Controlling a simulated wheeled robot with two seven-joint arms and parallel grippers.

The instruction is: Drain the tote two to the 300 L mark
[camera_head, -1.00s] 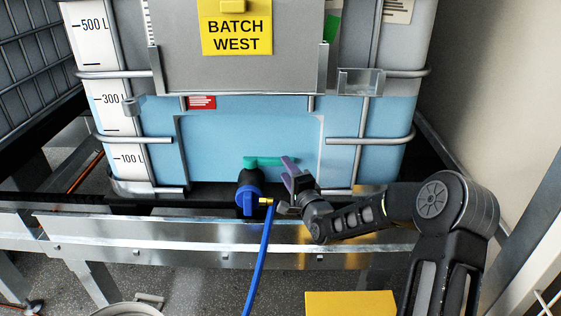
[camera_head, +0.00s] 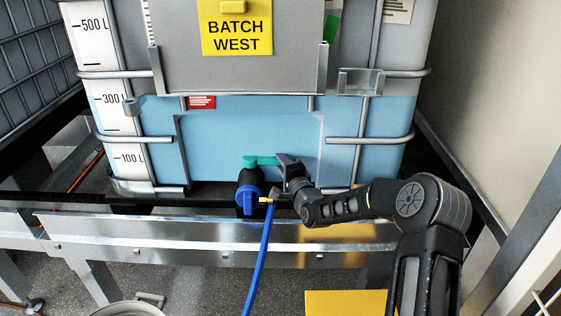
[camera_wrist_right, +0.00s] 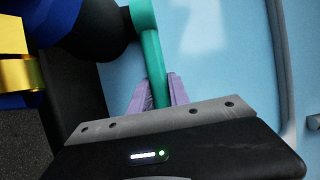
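The tote (camera_head: 250,140) is a translucent tank of pale blue liquid behind a metal tube cage. Its left scale strip (camera_head: 113,97) reads 500 L, 300 L and 100 L; the liquid's top edge lies close to the 300 L label. A black outlet valve with a blue cap (camera_head: 249,198) sits low at its front. The teal valve handle (camera_head: 262,161) points sideways to the right. My right gripper (camera_head: 284,163) is at the handle's free end. In the wrist view its purple fingers (camera_wrist_right: 158,92) lie close against both sides of the handle (camera_wrist_right: 152,50). My left gripper is not in view.
A blue hose (camera_head: 259,268) hangs from a brass fitting (camera_head: 266,201) on the cap. A yellow BATCH WEST sign (camera_head: 236,35) is on the grey front plate. A metal rail (camera_head: 150,231) runs below the tote. A yellow block (camera_head: 348,303) is at lower right.

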